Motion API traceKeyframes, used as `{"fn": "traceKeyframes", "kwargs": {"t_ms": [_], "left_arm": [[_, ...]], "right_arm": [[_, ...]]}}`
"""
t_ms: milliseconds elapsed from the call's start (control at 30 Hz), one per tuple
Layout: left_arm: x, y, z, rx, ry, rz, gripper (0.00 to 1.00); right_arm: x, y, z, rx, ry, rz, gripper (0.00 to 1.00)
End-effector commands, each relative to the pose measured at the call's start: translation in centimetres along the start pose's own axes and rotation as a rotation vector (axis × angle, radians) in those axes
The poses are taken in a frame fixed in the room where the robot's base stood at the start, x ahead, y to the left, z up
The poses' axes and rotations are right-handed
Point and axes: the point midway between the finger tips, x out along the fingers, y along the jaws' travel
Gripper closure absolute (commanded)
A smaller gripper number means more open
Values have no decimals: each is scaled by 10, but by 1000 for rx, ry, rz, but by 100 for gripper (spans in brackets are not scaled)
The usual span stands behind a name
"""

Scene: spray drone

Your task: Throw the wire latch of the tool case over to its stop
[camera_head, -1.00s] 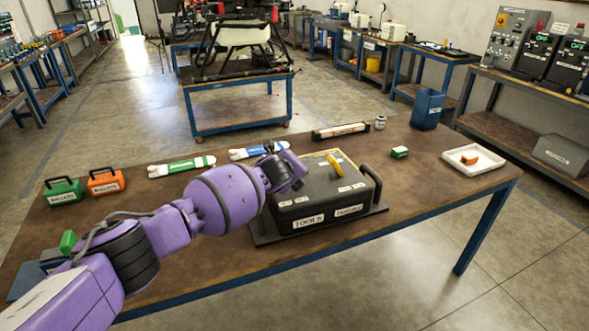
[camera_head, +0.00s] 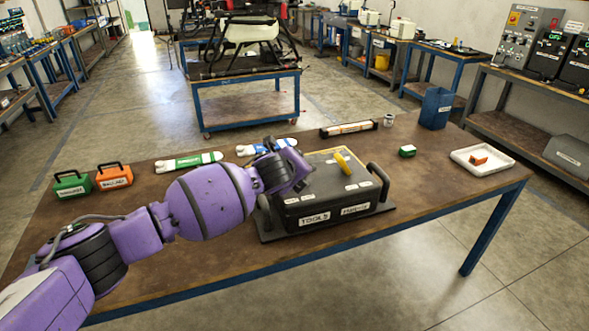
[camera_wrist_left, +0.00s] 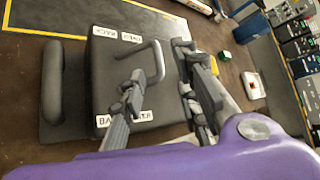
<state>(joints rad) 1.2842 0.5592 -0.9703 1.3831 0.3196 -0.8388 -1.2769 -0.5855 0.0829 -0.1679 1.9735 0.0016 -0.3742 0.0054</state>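The black tool case (camera_head: 330,205) lies on the table in the head view, with labels on its front and lid. It also fills much of the wrist view (camera_wrist_left: 108,70). A pale grey U-shaped wire loop (camera_wrist_left: 157,60), apparently the wire latch, shows on its lid in the wrist view. My left gripper (camera_head: 298,178) is over the left rear part of the case. In the wrist view its two fingers (camera_wrist_left: 158,88) are spread apart, with the loop between or below them; contact cannot be told. A yellow bar (camera_head: 343,160) stands on the lid. My right gripper is not in view.
Green (camera_head: 72,186) and orange (camera_head: 114,178) small cases lie at the left of the table. A white tray (camera_head: 505,165), a green block (camera_head: 407,151) and a blue bin (camera_head: 436,108) are at the right. The front right of the table is clear.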

Motion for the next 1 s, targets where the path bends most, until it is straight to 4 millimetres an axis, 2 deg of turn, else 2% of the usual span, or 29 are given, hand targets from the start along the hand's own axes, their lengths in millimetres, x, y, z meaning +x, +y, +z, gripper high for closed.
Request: {"fn": "traceKeyframes", "kwargs": {"t_ms": [100,333,833,933,1000], "left_arm": [[-22,0,0,2,1,-1,71],[-48,0,-1,0,2,-1,71],[-54,0,-1,-22,2,-1,71],[-54,-6,-2,-94,7,-24,71],[-57,-18,-3,-169,16,-64,71]], "right_arm": [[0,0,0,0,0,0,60],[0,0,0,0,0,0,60],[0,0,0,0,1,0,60],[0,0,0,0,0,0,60],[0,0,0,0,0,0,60]]}}
